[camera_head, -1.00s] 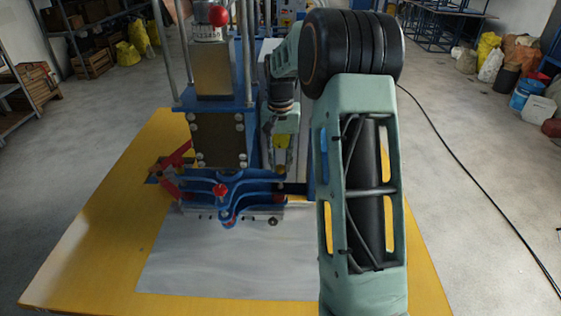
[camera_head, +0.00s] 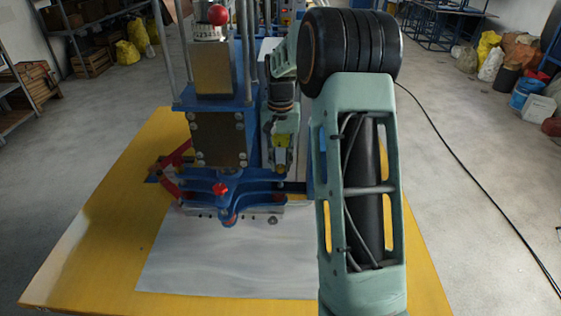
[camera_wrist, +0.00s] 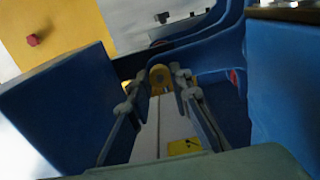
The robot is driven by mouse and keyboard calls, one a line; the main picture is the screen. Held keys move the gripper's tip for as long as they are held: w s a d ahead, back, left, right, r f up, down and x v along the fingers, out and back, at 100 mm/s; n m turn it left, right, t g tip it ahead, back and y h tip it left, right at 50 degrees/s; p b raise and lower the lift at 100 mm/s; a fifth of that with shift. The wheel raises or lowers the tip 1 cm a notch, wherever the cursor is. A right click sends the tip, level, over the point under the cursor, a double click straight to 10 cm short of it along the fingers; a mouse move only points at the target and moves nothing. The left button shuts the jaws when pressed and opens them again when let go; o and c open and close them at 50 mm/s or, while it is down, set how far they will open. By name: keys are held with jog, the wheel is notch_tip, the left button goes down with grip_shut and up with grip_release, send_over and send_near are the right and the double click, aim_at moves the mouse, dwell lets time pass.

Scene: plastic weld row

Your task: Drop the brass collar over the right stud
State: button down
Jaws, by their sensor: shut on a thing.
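The brass collar (camera_wrist: 160,75) shows in the wrist view as a small yellow ring-shaped piece between my fingertips. My gripper (camera_wrist: 158,82) is shut on it, close beside the blue frame of the press. I cannot make out the right stud for certain in either view. A small dark round part (camera_head: 273,221) lies at the front edge of the press base in the head view.
The blue press (camera_head: 222,187), with red-knobbed levers, stands on a yellow table (camera_head: 90,230) with a grey sheet (camera_head: 225,265) in front. Blue walls flank my gripper closely in the wrist view. The sheet's front is clear.

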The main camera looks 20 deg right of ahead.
jog(key=shift+f, duration=0.3)
dwell(0.4)
jog(key=c, duration=1.7)
grip_release()
jog(key=shift+o, duration=0.6)
jog(key=o, duration=0.3)
jog(key=shift+r+p, duration=2.5)
jog(key=shift+r, duration=1)
